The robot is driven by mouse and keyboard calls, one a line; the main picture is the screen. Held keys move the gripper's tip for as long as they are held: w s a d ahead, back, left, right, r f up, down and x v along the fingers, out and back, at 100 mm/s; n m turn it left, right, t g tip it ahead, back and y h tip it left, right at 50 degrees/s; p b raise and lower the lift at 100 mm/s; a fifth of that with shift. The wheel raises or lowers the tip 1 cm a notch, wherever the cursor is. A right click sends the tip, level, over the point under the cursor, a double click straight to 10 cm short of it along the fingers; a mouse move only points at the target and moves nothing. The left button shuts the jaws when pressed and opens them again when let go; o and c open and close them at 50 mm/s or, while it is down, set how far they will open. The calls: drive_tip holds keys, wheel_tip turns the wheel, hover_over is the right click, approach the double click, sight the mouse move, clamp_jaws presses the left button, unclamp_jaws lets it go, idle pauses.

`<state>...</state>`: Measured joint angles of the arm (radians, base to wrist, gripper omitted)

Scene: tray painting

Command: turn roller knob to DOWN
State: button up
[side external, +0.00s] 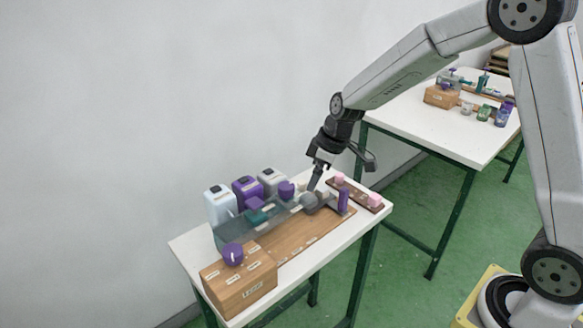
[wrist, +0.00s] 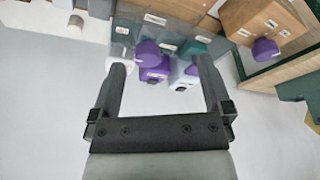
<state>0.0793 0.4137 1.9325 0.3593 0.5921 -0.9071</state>
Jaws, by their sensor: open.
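A round purple knob (side external: 232,254) with a pale pointer line sits on the wooden box (side external: 240,284) at the near left of the table. Small labels surround it, too small to read, so I cannot confirm that it is the roller knob or tell its setting. In the wrist view a purple knob (wrist: 265,50) shows on a wooden box at the upper right. My gripper (side external: 313,184) is over the far right part of the table, well away from the box. Its fingers (wrist: 161,68) are apart in the wrist view, with nothing held between them.
White (side external: 220,205), purple (side external: 247,191) and grey (side external: 271,181) containers stand along the back. A see-through grey tray (side external: 235,235) and grey blocks lie in the middle. A brown strip (side external: 357,195) with pink pieces is at right. A second table (side external: 420,125) stands behind.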

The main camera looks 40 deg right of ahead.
sight(287, 185)
drive_tip(key=w+n+y, duration=0.1)
drive_tip(key=w+n, duration=0.1)
drive_tip(key=w, duration=0.4)
drive_tip(key=shift+n, duration=0.4)
drive_tip(key=shift+w, duration=0.1)
drive_tip(key=shift+x, duration=3.85)
drive_tip(key=shift+w, duration=0.1)
drive_tip(key=c, duration=1.3)
